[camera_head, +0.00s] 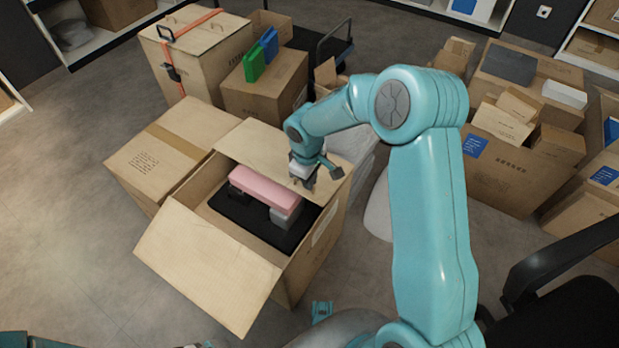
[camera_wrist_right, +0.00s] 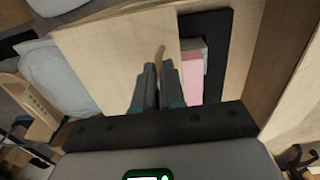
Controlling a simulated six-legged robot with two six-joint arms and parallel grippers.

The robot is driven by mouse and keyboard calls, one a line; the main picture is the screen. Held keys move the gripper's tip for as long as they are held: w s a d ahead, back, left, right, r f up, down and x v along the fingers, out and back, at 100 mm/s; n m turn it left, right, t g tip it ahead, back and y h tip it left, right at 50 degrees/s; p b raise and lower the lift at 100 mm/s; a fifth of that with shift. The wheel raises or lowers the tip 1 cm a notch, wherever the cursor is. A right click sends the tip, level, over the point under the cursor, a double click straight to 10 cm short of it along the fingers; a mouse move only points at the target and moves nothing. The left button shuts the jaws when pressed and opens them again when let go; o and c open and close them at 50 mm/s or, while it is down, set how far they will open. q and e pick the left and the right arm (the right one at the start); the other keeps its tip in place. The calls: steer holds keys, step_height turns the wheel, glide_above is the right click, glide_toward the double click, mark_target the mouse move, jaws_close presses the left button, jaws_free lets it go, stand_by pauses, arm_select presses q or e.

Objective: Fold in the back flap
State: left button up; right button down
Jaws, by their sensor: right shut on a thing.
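The open carton (camera_head: 317,262) stands on the floor in the middle of the head view. Its back flap (camera_head: 262,142) stands out at the far side, and its front flap (camera_head: 208,265) slopes outward toward me. My right gripper (camera_head: 302,182) is at the back flap's right part, above the carton's far right corner. It is shut on the back flap, which also shows in the right wrist view (camera_wrist_right: 100,55), with its fingers (camera_wrist_right: 158,85) close together. Inside the carton are a pink item (camera_head: 265,187), a grey block (camera_head: 286,217) and a black insert (camera_head: 240,214). My left gripper does not show.
A closed carton (camera_head: 150,165) stands close to the left. A strapped carton (camera_head: 185,55) and a carton with green and blue binders (camera_head: 262,85) stand behind. Several cartons (camera_head: 500,170) fill the right. A black chair (camera_head: 560,285) is at lower right. Floor at left is clear.

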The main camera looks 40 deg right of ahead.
steer(key=f+b, duration=0.1)
steer(key=a+f+b, duration=0.1)
steer(key=shift+s+f, duration=0.2)
steer(key=shift+f, duration=0.15)
steer(key=shift+r, duration=0.15)
steer(key=c, duration=1.2)
jaws_free()
steer(key=shift+s+a, duration=0.1)
steer(key=shift+r, duration=0.2)
steer(key=r+p, duration=0.2)
steer(key=r, duration=0.3)
steer(key=r+p, duration=0.1)
steer(key=r, duration=0.4)
steer(key=r+p, duration=0.2)
steer(key=r, duration=0.4)
steer(key=shift+s+a+p, duration=0.15)
steer(key=shift+a+p, duration=0.2)
steer(key=shift+a, duration=0.05)
steer(key=shift+f, duration=0.1)
